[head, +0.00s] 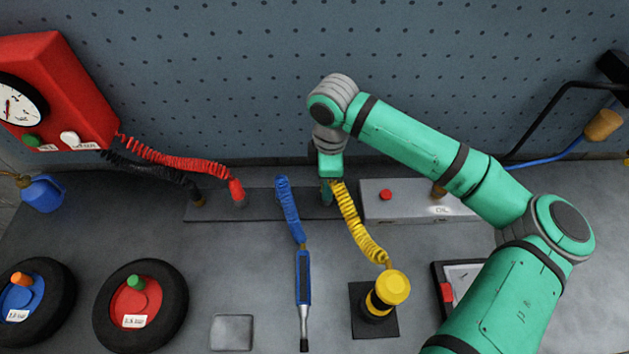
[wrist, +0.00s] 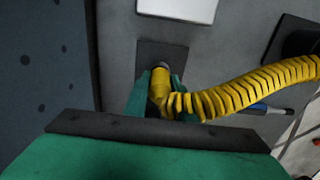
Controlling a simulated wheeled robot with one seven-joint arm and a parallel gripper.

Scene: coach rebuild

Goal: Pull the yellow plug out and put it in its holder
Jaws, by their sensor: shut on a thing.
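My gripper (head: 327,197) points down at the right end of a dark strip on the bench, by the back wall. It is shut on the yellow plug (wrist: 158,82), whose sides lie between the fingers in the wrist view. A grey ring shows at the plug's end, over the dark strip (wrist: 150,52). I cannot tell whether the plug is fully seated or slightly raised. Its coiled yellow cord (head: 357,225) runs to a yellow-capped black device (head: 391,288) on a dark square pad (head: 362,300). I cannot single out the plug's holder.
A red plug (head: 238,192) and a dark plug (head: 197,197) stand on the strip to the left. A blue coiled cord (head: 288,208) leads to a blue tool (head: 303,278). A grey box (head: 400,205) with a red button sits just right. Two wheels lie front left.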

